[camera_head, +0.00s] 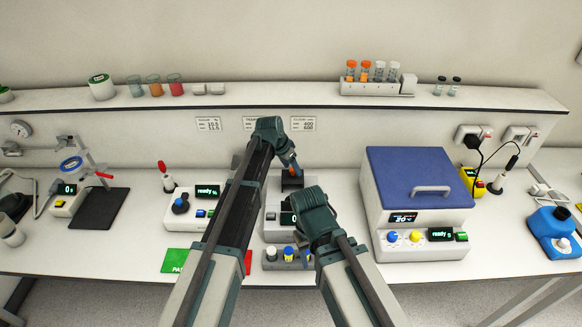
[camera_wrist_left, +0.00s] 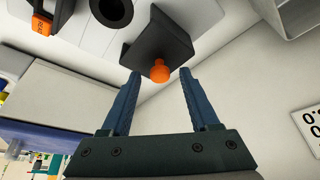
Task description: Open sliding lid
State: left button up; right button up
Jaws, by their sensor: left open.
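A dark block with an orange knob (camera_wrist_left: 160,72) stands on the middle device; I take it to be the sliding lid (camera_wrist_left: 158,40). In the head view the dark block (camera_head: 292,184) sits at the device's back, partly behind my arms. My left gripper (camera_wrist_left: 160,78) is open. In the wrist view its two blue fingers stand on either side of the orange knob, their tips near it; I cannot tell whether they touch it. My right arm reaches in over the front of the device, but its gripper fingers do not show.
A white device with a ready display (camera_head: 208,191) stands left of my arms. A large blue-lidded device (camera_head: 411,178) stands close on the right. A rack with several colored caps (camera_head: 287,259) is at the front. A shelf (camera_head: 260,98) runs behind.

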pick_arm(q)
jog(key=shift+r, duration=0.1)
jog(key=p+v, duration=1.2)
jog(key=v, duration=0.1)
jog(key=shift+r+p, duration=0.25)
jog(key=shift+p, duration=0.1)
jog(key=shift+s+a, duration=0.1)
jog(key=shift+a, duration=0.05)
jog(key=s+f+n+g+y+b, duration=0.1)
jog(key=s+f+b, duration=0.5)
jog(key=s, duration=0.4)
jog(key=s+a+f+n+g+y+b, duration=0.1)
jog(key=s+f+n+y+b, duration=0.1)
jog(key=s+f+b, duration=0.5)
jog(key=s+a+f+n+g+y+b, duration=0.1)
jog(key=s+f+b, duration=0.5)
jog(key=s, duration=0.7)
jog(key=shift+f+n+g+y, duration=0.3)
jog(key=shift+f+n, duration=0.3)
jog(key=shift+f, duration=0.3)
